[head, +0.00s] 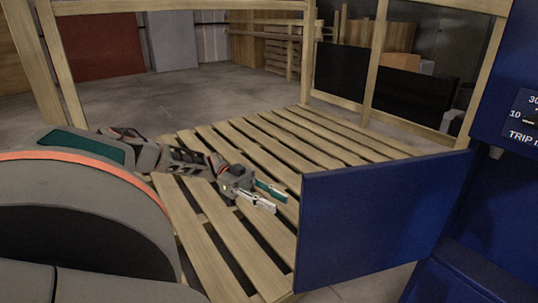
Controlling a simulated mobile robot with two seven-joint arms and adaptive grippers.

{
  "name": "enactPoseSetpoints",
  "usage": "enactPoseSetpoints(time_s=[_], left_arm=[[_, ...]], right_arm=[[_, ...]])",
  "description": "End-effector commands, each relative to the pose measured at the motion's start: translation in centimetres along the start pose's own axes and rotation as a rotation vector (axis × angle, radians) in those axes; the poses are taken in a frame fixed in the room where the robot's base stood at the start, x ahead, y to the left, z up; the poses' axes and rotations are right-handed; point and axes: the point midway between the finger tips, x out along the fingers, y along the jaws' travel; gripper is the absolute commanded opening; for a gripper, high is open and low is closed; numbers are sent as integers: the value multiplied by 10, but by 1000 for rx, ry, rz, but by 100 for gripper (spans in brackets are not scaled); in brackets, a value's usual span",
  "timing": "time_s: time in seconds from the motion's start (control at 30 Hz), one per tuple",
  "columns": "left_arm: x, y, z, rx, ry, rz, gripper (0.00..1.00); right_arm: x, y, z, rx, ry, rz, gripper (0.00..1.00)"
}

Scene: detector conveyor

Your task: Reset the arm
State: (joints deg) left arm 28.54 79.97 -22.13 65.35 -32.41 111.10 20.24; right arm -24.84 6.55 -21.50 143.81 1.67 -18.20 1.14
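My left arm (185,160) reaches in from the left over a slatted wooden platform. My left gripper (268,197) is at its end, with two fingers spread apart and nothing between them. It is over the slats, left of a blue panel. I cannot tell its exact height above the slats. My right gripper is not in view.
The slatted wooden platform (285,135) is bare, with wooden frame posts (373,62) behind it. A blue panel (375,215) stands at its near right side. A blue machine (500,150) with a dial marked TRIP is at right. Concrete floor (200,98) lies beyond.

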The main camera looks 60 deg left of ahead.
Motion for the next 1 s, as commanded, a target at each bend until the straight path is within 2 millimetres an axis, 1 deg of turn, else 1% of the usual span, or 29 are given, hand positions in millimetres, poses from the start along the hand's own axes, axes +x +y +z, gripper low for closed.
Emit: enactPoseSetpoints(time_s=[0.1,0.27,0.83,0.93,1.0], left_arm=[[-11,0,0,2,-1,-2,25],[-16,0,0,0,0,-1,25],[-15,0,0,1,-1,-1,25],[-12,2,6,20,-13,-13,25],[-7,4,15,54,-40,-35,25]], right_arm=[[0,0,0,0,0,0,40],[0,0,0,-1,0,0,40],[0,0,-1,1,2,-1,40],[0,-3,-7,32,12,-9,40],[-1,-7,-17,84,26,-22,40]])
